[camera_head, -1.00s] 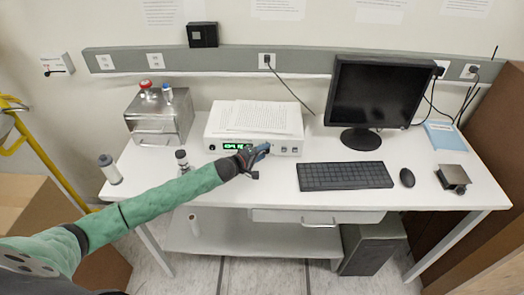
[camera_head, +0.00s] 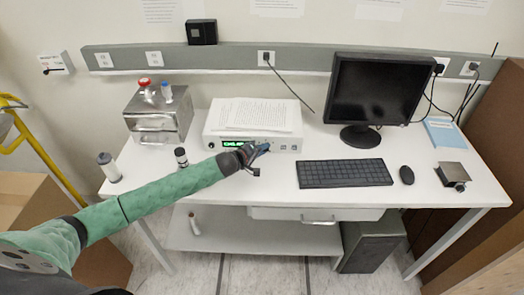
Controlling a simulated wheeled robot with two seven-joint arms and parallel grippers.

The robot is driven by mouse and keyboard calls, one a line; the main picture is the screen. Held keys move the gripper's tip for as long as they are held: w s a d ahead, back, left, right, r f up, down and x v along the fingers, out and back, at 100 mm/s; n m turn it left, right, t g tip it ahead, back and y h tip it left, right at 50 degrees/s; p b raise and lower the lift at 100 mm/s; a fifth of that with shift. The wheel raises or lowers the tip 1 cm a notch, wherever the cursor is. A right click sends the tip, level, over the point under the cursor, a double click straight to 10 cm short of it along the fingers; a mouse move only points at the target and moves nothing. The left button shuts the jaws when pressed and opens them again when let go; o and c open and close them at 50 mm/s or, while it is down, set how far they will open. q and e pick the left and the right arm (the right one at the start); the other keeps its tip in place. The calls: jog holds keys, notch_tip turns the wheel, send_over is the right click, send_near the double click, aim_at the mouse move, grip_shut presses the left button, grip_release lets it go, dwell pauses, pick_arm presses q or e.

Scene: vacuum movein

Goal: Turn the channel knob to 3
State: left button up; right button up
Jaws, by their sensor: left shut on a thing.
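A white instrument box (camera_head: 292,125) stands on the white table, with papers on its top and a green lit display (camera_head: 234,144) on its front panel. My left arm, in a green sleeve, reaches in from the left. My left gripper (camera_head: 262,150) is at the box's front panel, right of the display, shut on a channel knob that the fingers hide. The knob's setting cannot be read. Small buttons show on the panel to the right of the gripper. My right gripper is not in view.
A keyboard (camera_head: 345,173), a mouse (camera_head: 407,175) and a monitor (camera_head: 375,100) are right of the box. A metal case (camera_head: 155,118) and small bottles (camera_head: 108,167) stand to the left. A drawer (camera_head: 290,214) is under the table front.

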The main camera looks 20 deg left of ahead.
pick_arm(q)
jog(key=m+y, duration=0.1)
jog(key=g+y, duration=0.1)
jog(key=m+g+y, duration=0.1)
jog(key=shift+d+r+m, duration=0.25)
jog(key=shift+d+m, duration=0.05)
jog(key=m+g+y, duration=0.1)
jog(key=y, duration=0.1)
jog(key=m+y, duration=0.1)
jog(key=y, duration=0.1)
jog(key=shift+w+d+r+g, duration=0.1)
jog(key=shift+d+g, duration=0.25)
jog(key=shift+g, duration=0.05)
jog(key=m+y, duration=0.1)
jog(key=g+y, duration=0.1)
jog(key=y, duration=0.1)
jog(key=shift+w+d+m, duration=0.1)
jog(key=shift+d+m, duration=0.1)
jog(key=shift+m, duration=0.2)
jog(key=shift+d+m+y, duration=0.15)
jog(key=shift+m+y, duration=0.35)
jog(key=shift+y, duration=0.5)
jog(key=y, duration=0.1)
jog(key=m+y, duration=0.2)
jog(key=shift+w+d+f+g+y+b, duration=0.1)
jog(key=shift+d+f+g+y+b, duration=0.1)
jog(key=shift+f+g+y+b, duration=0.15)
jog(key=shift+r+m+y, duration=0.1)
jog(key=shift+m+y, duration=0.2)
jog(key=shift+y, duration=0.05)
